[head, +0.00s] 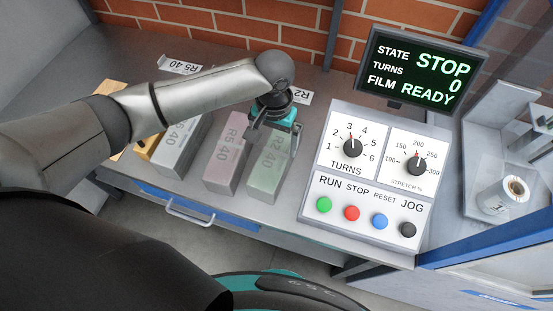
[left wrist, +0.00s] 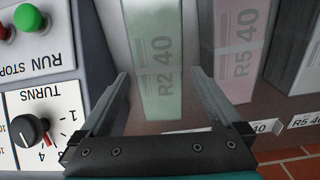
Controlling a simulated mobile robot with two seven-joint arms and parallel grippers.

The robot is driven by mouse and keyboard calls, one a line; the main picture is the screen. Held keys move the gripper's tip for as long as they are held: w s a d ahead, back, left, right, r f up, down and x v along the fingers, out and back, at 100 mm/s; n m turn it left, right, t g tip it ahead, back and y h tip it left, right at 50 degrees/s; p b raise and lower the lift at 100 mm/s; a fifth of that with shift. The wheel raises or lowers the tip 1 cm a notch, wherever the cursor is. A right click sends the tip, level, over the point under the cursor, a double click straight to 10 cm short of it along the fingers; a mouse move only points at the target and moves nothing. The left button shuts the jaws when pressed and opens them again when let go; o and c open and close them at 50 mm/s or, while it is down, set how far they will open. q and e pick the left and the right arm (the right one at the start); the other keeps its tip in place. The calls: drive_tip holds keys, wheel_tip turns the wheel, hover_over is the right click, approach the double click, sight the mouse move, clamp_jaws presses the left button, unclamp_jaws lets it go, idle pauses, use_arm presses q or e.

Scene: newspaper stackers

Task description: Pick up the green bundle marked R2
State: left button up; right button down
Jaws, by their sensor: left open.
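The green bundle (head: 268,168) marked R2 40 lies on the grey table, at the right end of the row of bundles. In the left wrist view the green bundle (left wrist: 158,55) shows ahead of my fingers, its R2 40 print visible. My left gripper (head: 274,140) is over its back end, open and empty. In the left wrist view the gripper's two fingers (left wrist: 158,78) stand apart, about on either side of the bundle's width. Whether the fingers touch it, I cannot tell. My right gripper is not in view.
A pink R5 40 bundle (head: 226,160) lies close to the left of the green one, then a grey bundle (head: 178,150). A control panel (head: 312,205) with dials and buttons stands close on the right. A brick wall (head: 235,25) is behind; a STOP/READY screen (head: 417,68) stands above the panel.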

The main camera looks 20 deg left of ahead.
sight(277, 152)
use_arm(q)
drive_tip(key=f, duration=0.2)
drive_tip(key=f+b, duration=0.1)
drive_tip(key=f, duration=0.2)
drive_tip(key=shift+w+d+f, duration=0.15)
drive_tip(key=shift+w+f, duration=0.05)
drive_tip(key=shift+f, duration=0.15)
clamp_jaws()
drive_tip(key=shift+w+r, duration=0.1)
idle(0.6)
